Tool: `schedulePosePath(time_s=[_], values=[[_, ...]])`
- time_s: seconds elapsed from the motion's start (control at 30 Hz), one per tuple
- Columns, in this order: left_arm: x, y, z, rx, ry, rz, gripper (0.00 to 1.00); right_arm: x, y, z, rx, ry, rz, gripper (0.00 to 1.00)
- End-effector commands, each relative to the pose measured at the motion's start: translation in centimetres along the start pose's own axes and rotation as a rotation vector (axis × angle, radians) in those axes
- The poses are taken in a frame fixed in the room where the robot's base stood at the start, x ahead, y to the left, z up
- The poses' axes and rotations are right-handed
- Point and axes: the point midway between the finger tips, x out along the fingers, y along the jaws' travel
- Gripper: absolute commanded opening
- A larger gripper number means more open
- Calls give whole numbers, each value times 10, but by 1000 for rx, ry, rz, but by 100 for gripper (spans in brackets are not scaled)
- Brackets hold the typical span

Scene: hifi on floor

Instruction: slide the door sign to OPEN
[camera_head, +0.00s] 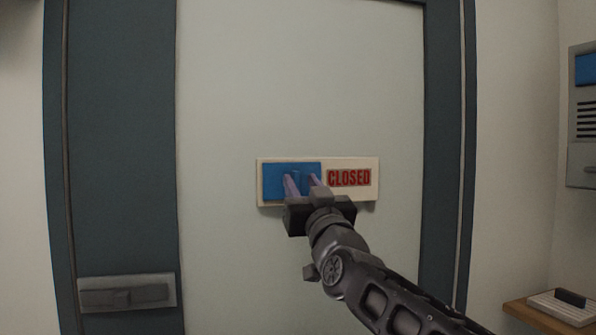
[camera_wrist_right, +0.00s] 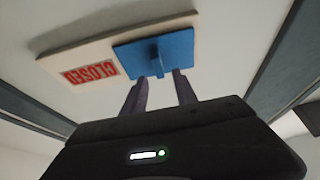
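The door sign (camera_head: 367,197) is a pale horizontal board on the door, with red CLOSED lettering (camera_head: 349,178) showing on its right part. A blue slider (camera_head: 271,177) covers the left part of the board and hides what is under it. A small upright blue tab stands out from the slider (camera_wrist_right: 178,48). My right gripper (camera_head: 302,180) is in front of the slider, with its two purple fingers apart. In the wrist view the right gripper's fingertips (camera_wrist_right: 159,77) point at the tab, one to each side; whether they touch it I cannot tell. My left gripper is out of view.
The pale door (camera_head: 300,80) has a dark frame (camera_head: 445,120). A grey plate with a handle (camera_head: 127,294) is at lower left. A grey panel (camera_head: 584,130) hangs on the right wall, above a wooden ledge (camera_head: 540,318) with a small device. Room around the sign is clear.

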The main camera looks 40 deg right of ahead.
Motion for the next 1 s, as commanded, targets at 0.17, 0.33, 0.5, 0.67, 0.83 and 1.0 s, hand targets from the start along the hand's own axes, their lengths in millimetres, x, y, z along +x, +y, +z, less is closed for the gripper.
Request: schedulePosePath(time_s=[0.17, 0.33, 0.5, 0.67, 0.83, 1.0], values=[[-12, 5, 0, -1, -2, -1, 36, 25, 0, -2, 0, -1, -1, 35], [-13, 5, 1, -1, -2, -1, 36, 31, 0, 0, 0, 1, 0, 35], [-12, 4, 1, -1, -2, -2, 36, 30, 0, 0, 0, 1, 0, 35], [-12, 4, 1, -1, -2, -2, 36, 30, 0, 0, 0, 0, 0, 24], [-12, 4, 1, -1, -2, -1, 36, 30, 0, 0, 0, 0, 0, 10], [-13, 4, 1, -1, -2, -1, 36, 30, 0, 0, 0, 0, 0, 0]])
